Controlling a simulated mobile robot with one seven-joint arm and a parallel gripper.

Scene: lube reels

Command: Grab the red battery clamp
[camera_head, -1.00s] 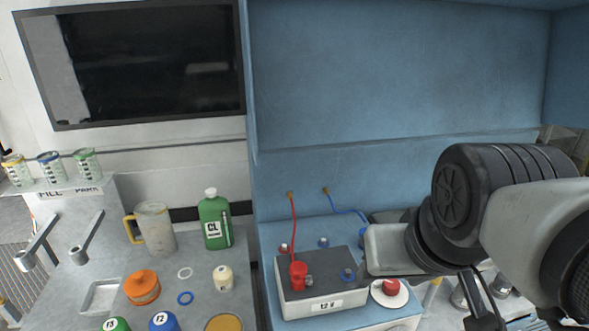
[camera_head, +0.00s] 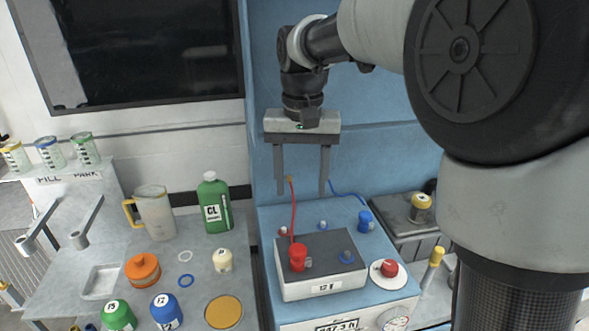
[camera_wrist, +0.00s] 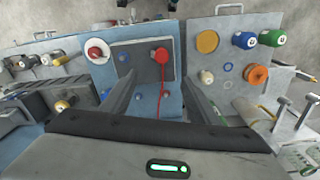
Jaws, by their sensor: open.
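The red battery clamp (camera_head: 298,257) sits on the left part of the grey-topped battery box (camera_head: 321,285), with a red cable (camera_head: 293,212) running up from it to the blue back panel. In the wrist view the red clamp (camera_wrist: 160,55) shows beyond the fingertips, roughly between them. My gripper (camera_head: 302,194) is open and empty, pointing down, above and apart from the clamp. Its two fingers (camera_wrist: 160,80) also show in the wrist view. A blue clamp (camera_head: 365,221) stands behind the box to the right, with a blue cable.
A red button on a white disc (camera_head: 390,268) is right of the box. A green bottle (camera_head: 214,205), a pitcher (camera_head: 155,214) and several coloured caps stand on the left bench. The blue back panel (camera_head: 385,150) rises close behind my gripper. The air above the box is clear.

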